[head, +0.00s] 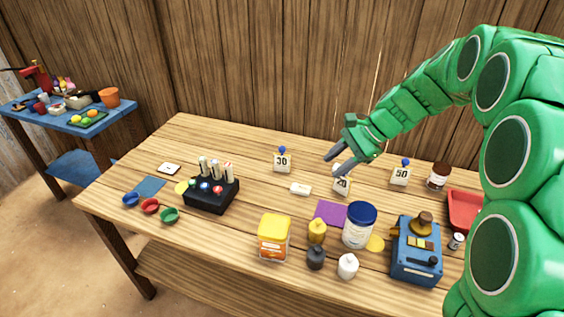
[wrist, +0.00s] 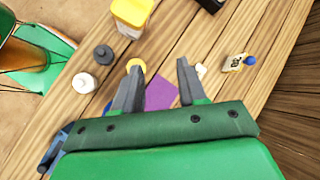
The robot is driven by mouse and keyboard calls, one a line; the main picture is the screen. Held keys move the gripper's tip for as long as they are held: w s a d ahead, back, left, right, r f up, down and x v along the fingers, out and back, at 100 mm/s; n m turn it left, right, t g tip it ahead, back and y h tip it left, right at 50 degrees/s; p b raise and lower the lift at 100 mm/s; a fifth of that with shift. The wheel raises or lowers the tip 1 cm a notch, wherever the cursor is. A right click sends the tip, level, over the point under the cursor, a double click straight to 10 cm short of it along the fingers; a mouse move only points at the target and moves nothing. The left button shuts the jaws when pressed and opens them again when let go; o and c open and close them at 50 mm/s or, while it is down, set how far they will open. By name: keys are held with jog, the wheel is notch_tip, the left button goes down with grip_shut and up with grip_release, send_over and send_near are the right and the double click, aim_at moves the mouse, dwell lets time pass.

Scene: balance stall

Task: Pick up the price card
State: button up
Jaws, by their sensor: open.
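Three upright white number cards with blue knobs stand along the back of the table: "30" (head: 282,162), one partly hidden behind my gripper that seems to read "20" (head: 342,186), and "50" (head: 401,176). Which one is the price card I cannot tell. A small white flat card (head: 169,168) also lies at the left. My gripper (head: 340,150) is open and empty, above the table near the middle card. In the wrist view the "30" card (wrist: 235,62) shows right of my open fingers (wrist: 160,65); the middle card is not visible there.
A small white block (head: 300,189) and purple square (head: 330,213) lie near the middle. A black rack (head: 211,196) stands left. A yellow box (head: 274,240), blue-lidded jar (head: 359,228), small bottles and a blue device (head: 417,255) crowd the front. A red tray (head: 464,208) is right.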

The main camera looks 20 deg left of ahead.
jog(key=w+a+f+m+y, duration=0.3)
jog(key=w+a+f, duration=0.3)
jog(key=w+a, duration=0.45)
jog(key=m+y, duration=0.3)
jog(key=m, duration=0.2)
send_over(278, 171)
jog(key=w+d, duration=0.1)
jog(key=d, duration=0.3)
jog(key=shift+t, duration=0.3)
jog(key=shift+w+f, duration=0.2)
jog(key=shift+f, duration=6.45)
jog(key=x, duration=0.4)
jog(key=shift+s+f, duration=0.25)
jog(key=shift+f, duration=0.1)
jog(key=shift+a+f, duration=0.15)
jog(key=shift+a, duration=0.2)
grip_shut()
